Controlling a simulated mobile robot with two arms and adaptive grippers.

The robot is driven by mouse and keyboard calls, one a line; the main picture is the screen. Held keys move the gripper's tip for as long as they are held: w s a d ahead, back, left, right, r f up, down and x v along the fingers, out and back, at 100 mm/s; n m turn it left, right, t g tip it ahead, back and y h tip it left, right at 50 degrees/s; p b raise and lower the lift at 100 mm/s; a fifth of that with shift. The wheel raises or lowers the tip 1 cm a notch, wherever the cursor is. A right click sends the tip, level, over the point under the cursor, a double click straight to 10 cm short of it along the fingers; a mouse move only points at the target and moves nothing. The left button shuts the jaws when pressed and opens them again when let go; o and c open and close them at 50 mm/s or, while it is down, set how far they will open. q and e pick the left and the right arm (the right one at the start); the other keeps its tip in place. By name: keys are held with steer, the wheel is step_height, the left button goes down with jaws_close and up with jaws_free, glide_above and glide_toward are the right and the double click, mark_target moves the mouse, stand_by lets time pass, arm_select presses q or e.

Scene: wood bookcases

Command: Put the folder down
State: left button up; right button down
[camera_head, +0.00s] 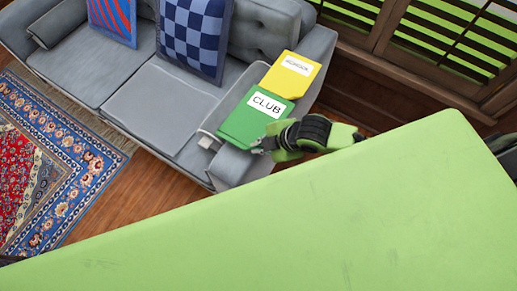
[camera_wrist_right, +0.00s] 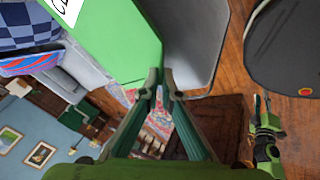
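A green folder (camera_head: 254,118) with a white label reading CLUB is at the right arm of the grey sofa (camera_head: 160,98). My right gripper (camera_head: 264,146) is at its near right corner. In the right wrist view, the green folder (camera_wrist_right: 110,35) fills the upper left. The right fingertips (camera_wrist_right: 161,78) are close together, with the folder's edge at the narrow gap between them. A yellow folder (camera_head: 291,75) with a white label lies behind the green one, partly covered. My left gripper (camera_wrist_right: 265,125) appears small at the right of the wrist view, its fingers too small to judge.
Two cushions, one red and blue (camera_head: 113,20), one blue checked (camera_head: 194,36), lean on the sofa's back. A patterned rug (camera_head: 50,160) lies on the wood floor at left. Slatted windows (camera_head: 440,40) are at the right. My large green body part covers the lower head view.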

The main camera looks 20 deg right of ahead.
steer(key=shift+w+f, duration=0.2)
steer(key=shift+f, duration=1.6)
steer(key=c, duration=2.3)
jaws_free()
steer(key=shift+d, duration=0.1)
steer(key=p+v, duration=0.1)
steer(key=v, duration=1.1)
